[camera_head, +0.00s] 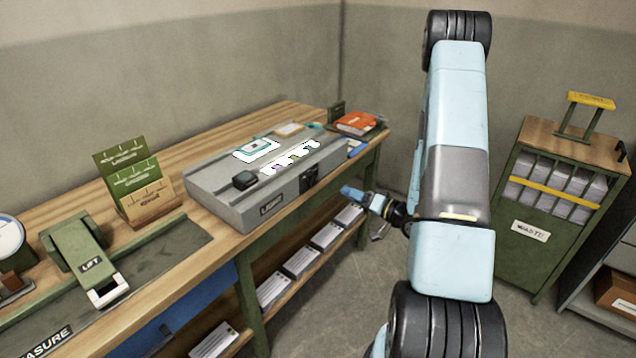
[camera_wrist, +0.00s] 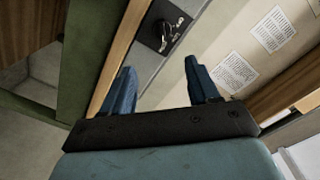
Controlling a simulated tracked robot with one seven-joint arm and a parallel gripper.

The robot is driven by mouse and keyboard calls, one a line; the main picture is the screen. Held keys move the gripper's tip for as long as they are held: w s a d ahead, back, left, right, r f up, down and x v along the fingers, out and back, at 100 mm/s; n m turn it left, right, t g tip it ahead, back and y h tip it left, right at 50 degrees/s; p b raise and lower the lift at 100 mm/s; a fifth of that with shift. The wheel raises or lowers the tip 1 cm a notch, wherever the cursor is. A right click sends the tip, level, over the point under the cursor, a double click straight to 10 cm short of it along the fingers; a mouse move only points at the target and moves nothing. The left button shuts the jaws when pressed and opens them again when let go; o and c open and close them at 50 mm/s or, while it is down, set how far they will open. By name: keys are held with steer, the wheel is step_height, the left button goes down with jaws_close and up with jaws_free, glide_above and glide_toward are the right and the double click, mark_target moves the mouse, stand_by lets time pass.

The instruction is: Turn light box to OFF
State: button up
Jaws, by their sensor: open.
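The light box (camera_head: 222,207) is a grey case on the workbench, with a "LIGHT" label on its front. Its top window glows white, with small dark shapes on it. A dark switch plate (camera_head: 309,179) sits on the box's front, toward the right. In the wrist view the dark plate (camera_wrist: 150,37) carries a metallic lever (camera_wrist: 165,40); its set position is too small to read. My gripper (camera_head: 352,193) is in front of the bench, to the right of the plate and apart from it. Its blue fingers (camera_wrist: 160,80) are open and empty, pointing toward the plate.
A shelf with paper stacks (camera_head: 303,261) runs below the benchtop. Books (camera_head: 355,123) lie at the bench's far right end. A green lift device (camera_head: 80,248) and card holder (camera_head: 134,180) stand left. A green waste cart (camera_head: 550,215) stands at right.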

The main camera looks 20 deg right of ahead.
mark_target(312, 180)
steer(key=x, duration=1.3)
steer(key=shift+a, duration=0.25)
steer(key=c, duration=1)
